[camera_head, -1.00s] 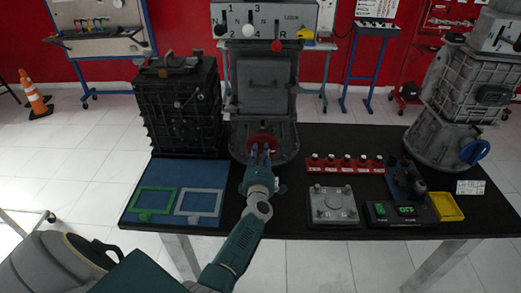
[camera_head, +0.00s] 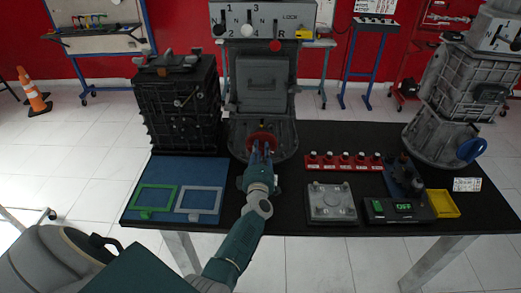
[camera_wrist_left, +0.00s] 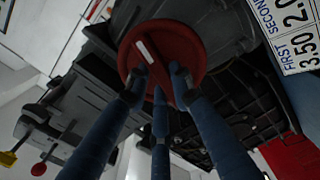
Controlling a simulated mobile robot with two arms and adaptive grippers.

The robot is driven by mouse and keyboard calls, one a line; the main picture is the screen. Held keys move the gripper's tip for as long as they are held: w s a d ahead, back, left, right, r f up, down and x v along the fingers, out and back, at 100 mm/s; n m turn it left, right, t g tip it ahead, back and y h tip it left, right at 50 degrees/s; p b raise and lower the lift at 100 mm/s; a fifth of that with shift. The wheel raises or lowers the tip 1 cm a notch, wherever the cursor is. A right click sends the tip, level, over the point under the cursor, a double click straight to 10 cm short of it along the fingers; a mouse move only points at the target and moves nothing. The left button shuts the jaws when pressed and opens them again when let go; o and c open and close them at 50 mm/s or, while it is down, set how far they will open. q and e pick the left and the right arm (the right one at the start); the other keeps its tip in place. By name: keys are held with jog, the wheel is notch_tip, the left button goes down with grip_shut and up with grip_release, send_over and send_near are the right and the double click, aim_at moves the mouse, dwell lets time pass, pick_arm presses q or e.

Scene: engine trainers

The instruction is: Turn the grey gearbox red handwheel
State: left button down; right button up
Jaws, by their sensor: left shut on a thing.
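The grey gearbox (camera_head: 264,90) stands upright at the back of the black table. Its red handwheel (camera_head: 262,137) is low on its front face. My left gripper (camera_head: 262,152) reaches up to the handwheel from the front, with its fingers on it. In the left wrist view the red handwheel (camera_wrist_left: 185,45) fills the upper middle, with a pale mark on it. The left gripper's fingers (camera_wrist_left: 160,85) are closed against the wheel's raised bar. The fingers hide part of the wheel. My right gripper is not in view.
A black gearbox (camera_head: 180,105) stands close on the left. A blue mat (camera_head: 180,217) with green and grey frames lies in front. A red rack (camera_head: 343,161), a metal plate (camera_head: 331,202) and a yellow tray (camera_head: 442,204) are right. Another gearbox with a blue handwheel (camera_head: 472,149) stands far right.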

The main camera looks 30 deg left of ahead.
pick_arm(q)
jog(key=shift+f, duration=0.1)
jog(key=c, duration=1.5)
grip_release()
jog(key=shift+s+d, duration=0.35)
jog(key=shift+s, duration=0.1)
jog(key=v, duration=0.6)
jog(key=shift+s+d, duration=0.1)
jog(key=shift+s, duration=0.1)
